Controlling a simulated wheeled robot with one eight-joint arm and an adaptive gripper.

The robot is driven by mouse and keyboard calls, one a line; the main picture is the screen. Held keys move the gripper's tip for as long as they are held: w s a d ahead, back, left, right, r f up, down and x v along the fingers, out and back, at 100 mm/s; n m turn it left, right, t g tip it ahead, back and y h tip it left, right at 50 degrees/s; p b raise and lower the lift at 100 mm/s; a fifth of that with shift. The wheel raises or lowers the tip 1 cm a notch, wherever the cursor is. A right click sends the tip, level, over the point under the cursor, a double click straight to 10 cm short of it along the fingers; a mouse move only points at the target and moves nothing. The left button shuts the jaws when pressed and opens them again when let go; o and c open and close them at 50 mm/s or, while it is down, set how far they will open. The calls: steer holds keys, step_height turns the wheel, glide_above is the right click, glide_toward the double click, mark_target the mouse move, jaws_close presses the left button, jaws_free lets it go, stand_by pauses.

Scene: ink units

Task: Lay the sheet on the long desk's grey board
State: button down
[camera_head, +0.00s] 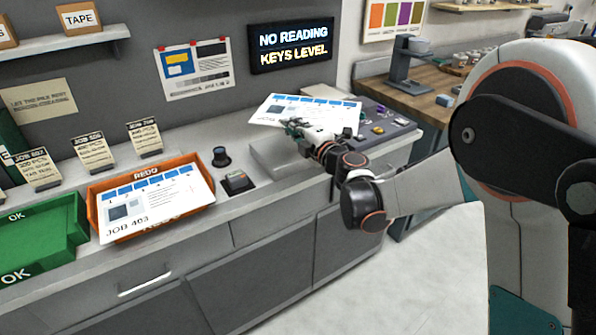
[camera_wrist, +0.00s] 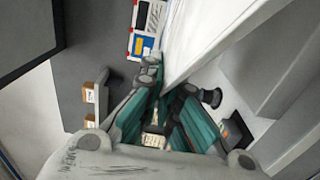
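A white printed sheet (camera_head: 300,108) with a row of blue boxes is at my gripper (camera_head: 292,127), above the back of the long desk. In the wrist view the sheet (camera_wrist: 205,35) runs up from between the teal fingers of my gripper (camera_wrist: 162,82), which are closed together on its edge. The grey board (camera_head: 268,158) is a low flat slab on the desk (camera_head: 215,178), below and in front of the sheet. My gripper and the sheet hide part of its back and right side. The sheet appears to be held clear of it.
An orange REDO tray (camera_head: 92,212) holds another sheet, JOB 403 (camera_head: 150,200). A green OK tray (camera_head: 75,232) is at left. A dark round knob (camera_head: 221,157) and small black device (camera_head: 238,182) stand left of the board. A button panel (camera_head: 385,125) is at right.

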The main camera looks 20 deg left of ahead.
step_height(320, 180, down, 16)
steer(key=b, duration=0.5)
steer(key=c, duration=1.8)
jaws_free()
